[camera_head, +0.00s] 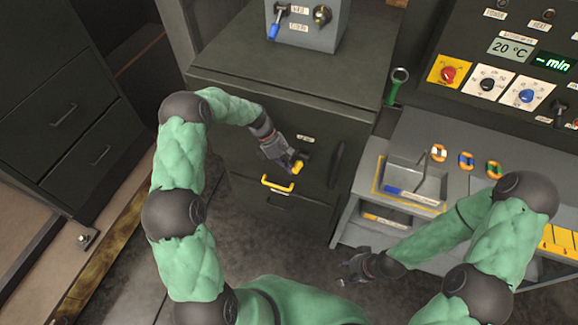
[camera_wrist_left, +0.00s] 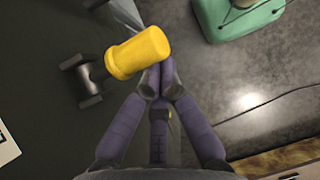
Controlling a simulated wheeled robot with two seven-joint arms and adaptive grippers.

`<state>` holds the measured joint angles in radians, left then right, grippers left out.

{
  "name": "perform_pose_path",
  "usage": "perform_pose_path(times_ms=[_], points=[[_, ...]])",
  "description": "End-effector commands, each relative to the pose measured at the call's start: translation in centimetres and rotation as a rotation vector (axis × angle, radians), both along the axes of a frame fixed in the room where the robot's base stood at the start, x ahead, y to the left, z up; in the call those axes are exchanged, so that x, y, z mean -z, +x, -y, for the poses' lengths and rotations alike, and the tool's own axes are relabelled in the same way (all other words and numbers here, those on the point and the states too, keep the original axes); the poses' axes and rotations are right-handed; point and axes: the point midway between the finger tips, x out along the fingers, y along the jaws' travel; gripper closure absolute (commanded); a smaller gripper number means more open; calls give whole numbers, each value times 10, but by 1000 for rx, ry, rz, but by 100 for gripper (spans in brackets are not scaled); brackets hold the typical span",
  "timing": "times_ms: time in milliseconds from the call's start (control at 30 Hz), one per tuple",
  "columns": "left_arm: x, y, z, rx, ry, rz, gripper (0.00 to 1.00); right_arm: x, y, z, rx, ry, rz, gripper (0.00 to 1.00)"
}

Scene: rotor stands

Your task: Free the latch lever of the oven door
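The latch lever has a yellow cylindrical grip (camera_head: 299,167) on a dark shaft and sits on the front of the dark green oven door (camera_head: 240,150). In the left wrist view the yellow grip (camera_wrist_left: 138,53) fills the upper middle, with its dark pivot at left. My left gripper (camera_head: 290,163) is at the lever. In the left wrist view its purple fingertips (camera_wrist_left: 157,80) are together beside the grip's lower right end, not around it. Whether they touch it cannot be told. My right gripper (camera_head: 352,267) is empty, fingers apart, above the floor.
A bench (camera_head: 405,140) with a metal tray (camera_head: 415,180) and a control panel (camera_head: 510,65) stand at right. Drawers stand at left. Floor before the door is clear.

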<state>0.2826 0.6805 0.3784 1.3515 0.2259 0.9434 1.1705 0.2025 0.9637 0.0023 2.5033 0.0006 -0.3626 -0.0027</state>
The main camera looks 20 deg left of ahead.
Motion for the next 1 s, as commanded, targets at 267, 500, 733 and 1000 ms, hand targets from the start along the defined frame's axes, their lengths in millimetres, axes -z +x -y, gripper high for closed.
perform_pose_path(times_ms=[267,500,733,1000], points=[[-8,2,1,2,-1,-1,100,-3,0,0,0,0,0,60],[-10,3,0,1,-1,0,100,-3,0,0,0,0,0,60],[-11,4,0,1,-1,1,100,-4,0,0,0,0,0,60],[-8,3,-1,0,-1,1,100,-2,0,0,0,0,0,60]])
